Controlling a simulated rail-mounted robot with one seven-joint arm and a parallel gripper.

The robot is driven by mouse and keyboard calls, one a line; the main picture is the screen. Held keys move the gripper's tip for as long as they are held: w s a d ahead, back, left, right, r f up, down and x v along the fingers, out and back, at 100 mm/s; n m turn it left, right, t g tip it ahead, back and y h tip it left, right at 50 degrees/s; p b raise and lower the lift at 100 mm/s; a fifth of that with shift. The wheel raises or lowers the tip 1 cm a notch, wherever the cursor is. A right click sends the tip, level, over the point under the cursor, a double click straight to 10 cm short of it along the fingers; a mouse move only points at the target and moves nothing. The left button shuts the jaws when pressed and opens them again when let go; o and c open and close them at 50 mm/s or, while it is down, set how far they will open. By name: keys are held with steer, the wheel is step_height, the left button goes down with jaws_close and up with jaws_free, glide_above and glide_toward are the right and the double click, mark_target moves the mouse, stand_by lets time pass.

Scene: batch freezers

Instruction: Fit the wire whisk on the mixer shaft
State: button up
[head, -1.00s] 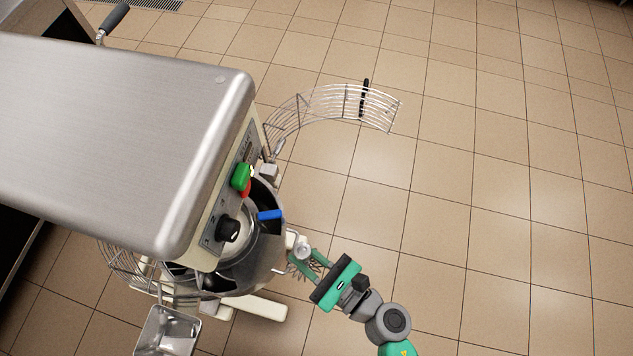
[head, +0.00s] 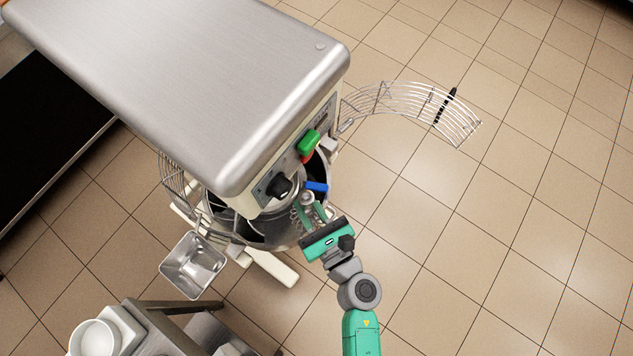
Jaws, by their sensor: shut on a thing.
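The mixer (head: 190,85) is a big brushed-metal-topped machine filling the upper left of the head view, seen from above. Its metal bowl (head: 268,228) shows below the head's front edge. My gripper (head: 311,211) is shut on the wire whisk (head: 306,198), near its round metal top end. Some whisk wires show beside the green fingers; the rest is hidden by the gripper and bowl. The whisk is at the bowl's front right side, beside the control panel; whether it is over the rim or inside cannot be told. The mixer shaft is hidden under the head.
The wire guard (head: 425,108) is swung open to the right. A blue handle (head: 317,187) sits close to the whisk. A metal chute (head: 193,265) hangs at the bowl's lower left. A table with a white container (head: 96,339) stands at bottom left. Floor at right is clear.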

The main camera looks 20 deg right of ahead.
steer(key=w+a, duration=0.3)
steer(key=w, duration=0.4)
steer(key=w+a+b, duration=0.1)
steer(key=w+a, duration=0.2)
steer(key=w, duration=0.5)
steer(key=shift+a+r, duration=0.2)
steer(key=shift+r, duration=0.2)
stand_by(0.5)
steer(key=shift+r+p, duration=1)
steer(key=shift+r, duration=0.2)
stand_by(1.9)
